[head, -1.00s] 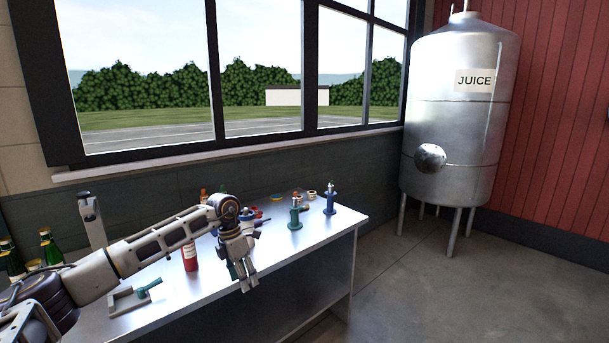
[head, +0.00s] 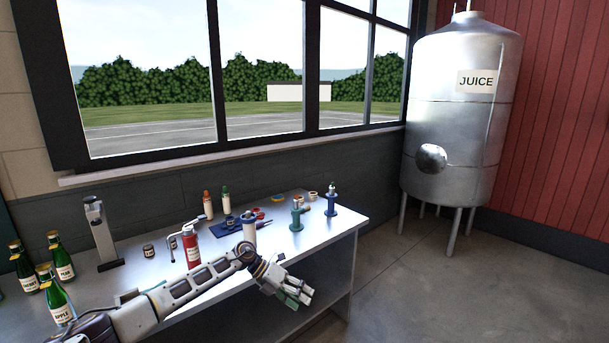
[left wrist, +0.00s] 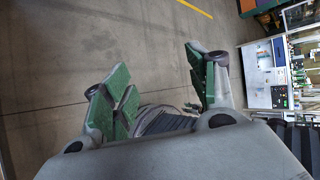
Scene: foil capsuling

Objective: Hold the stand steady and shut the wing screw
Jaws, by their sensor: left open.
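A tall grey stand (head: 101,233) with a dark foot stands upright at the left of the table. Two small stands, one teal (head: 296,216) and one blue (head: 331,203), stand upright at the table's right end. No wing screw can be made out at this size. My left gripper (head: 299,294) is off the table's front edge, in front of and below the teal stand, touching none of them. The left wrist view shows its green-padded fingers (left wrist: 162,92) apart with nothing between them, over the floor. My right gripper is out of view.
Green bottles (head: 58,297) stand at the table's left. A red cylinder (head: 191,248) with a bent handle stands just behind my left forearm. A blue tray (head: 233,226) with small items lies mid-table. A juice tank (head: 450,140) stands at the back right, with clear floor before it.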

